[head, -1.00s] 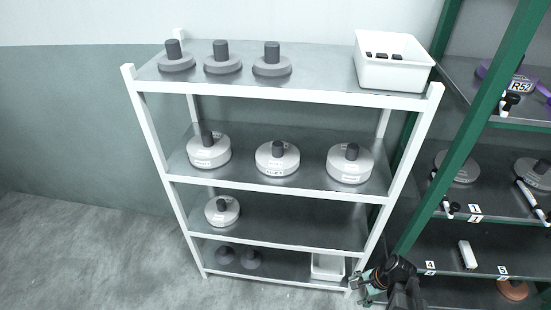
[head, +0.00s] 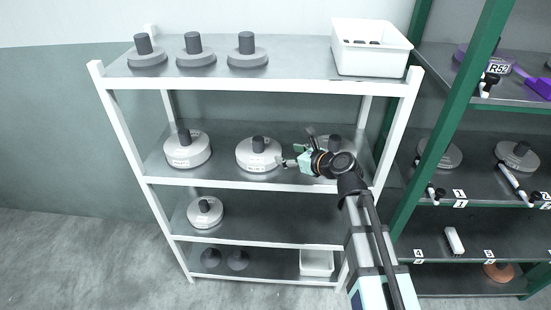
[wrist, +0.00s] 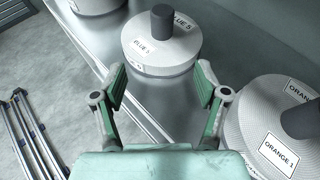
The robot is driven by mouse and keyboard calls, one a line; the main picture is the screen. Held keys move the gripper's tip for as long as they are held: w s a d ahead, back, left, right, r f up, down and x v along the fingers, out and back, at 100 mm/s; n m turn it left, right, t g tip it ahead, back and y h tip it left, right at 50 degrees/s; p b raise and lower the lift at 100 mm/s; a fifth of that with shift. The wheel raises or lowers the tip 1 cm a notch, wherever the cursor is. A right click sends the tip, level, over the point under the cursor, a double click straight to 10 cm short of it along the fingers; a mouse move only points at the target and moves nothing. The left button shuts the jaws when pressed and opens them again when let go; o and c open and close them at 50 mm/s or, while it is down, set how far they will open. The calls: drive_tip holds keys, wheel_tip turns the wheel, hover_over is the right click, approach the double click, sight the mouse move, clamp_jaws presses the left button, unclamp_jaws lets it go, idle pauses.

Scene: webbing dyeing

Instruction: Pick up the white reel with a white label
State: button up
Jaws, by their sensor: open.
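Three white reels with dark grey hubs and white labels stand on the second shelf. The middle reel (head: 252,159) is labelled BLUE 5 in the wrist view (wrist: 150,50). The right reel (wrist: 250,125) is labelled ORANGE 1; in the head view my arm partly hides it. The left reel (head: 186,152) shows only at the wrist view's top edge. A fourth white reel (head: 203,216) sits on the third shelf. My gripper (head: 297,149) is open and empty, in front of the second shelf between the middle and right reels. In the wrist view its fingers (wrist: 161,80) point towards BLUE 5, apparently without touching it.
The white rack (head: 230,187) has grey reels (head: 195,58) and a white bin (head: 371,58) on top. Its bottom shelf holds dark pieces and another white bin (head: 316,264). A green-framed rack (head: 440,150) stands close on the right. Open floor (head: 80,260) lies left.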

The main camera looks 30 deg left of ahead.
drive_tip(key=p, duration=0.3)
approach(262, 144)
drive_tip(key=shift+m, duration=0.4)
drive_tip(key=x, duration=0.6)
drive_tip(key=shift+a, duration=0.2)
drive_tip(key=shift+p+x, duration=1.1)
drive_tip(key=shift+x, duration=1.4)
drive_tip(key=shift+w+a+f, duration=0.15)
drive_tip(key=shift+a+f, duration=0.15)
drive_tip(key=shift+a, duration=0.15)
clamp_jaws()
